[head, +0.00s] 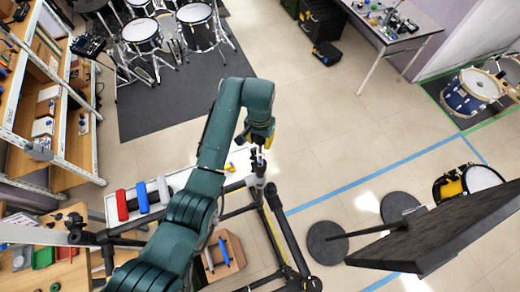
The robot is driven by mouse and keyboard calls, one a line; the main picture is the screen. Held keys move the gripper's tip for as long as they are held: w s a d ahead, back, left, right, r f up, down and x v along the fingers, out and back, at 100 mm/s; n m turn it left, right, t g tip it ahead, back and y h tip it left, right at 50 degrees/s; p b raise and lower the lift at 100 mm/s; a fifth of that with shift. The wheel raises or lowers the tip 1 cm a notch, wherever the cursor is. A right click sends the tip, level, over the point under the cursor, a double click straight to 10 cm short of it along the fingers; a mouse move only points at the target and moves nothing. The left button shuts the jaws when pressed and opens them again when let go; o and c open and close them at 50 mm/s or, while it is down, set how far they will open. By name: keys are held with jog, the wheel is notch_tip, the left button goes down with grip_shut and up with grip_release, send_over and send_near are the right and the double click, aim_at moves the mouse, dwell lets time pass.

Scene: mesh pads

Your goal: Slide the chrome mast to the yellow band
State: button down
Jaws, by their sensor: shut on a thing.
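My gripper (260,156) is in the middle of the head view, at the end of my green arm, pointing down. Its dark fingers are shut at the top of a slim upright piece, which I take to be the chrome mast (260,170). The mast rises from a black tubular frame (283,232). Only a short bright part shows below the fingers; the fingers hide the rest. A thin yellow strip shows along the frame below, but I cannot tell whether it is the yellow band.
A white table (108,206) with red, blue and grey blocks lies left of the gripper. A cardboard box (228,254) stands below. A dark slanted panel (445,232) and round dark pads (327,243) lie right. Drums stand behind.

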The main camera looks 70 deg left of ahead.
jog(key=shift+r, duration=0.7)
jog(key=c, duration=0.6)
grip_release()
notch_tip(320, 180, up, 12)
jog(key=shift+f, duration=0.1)
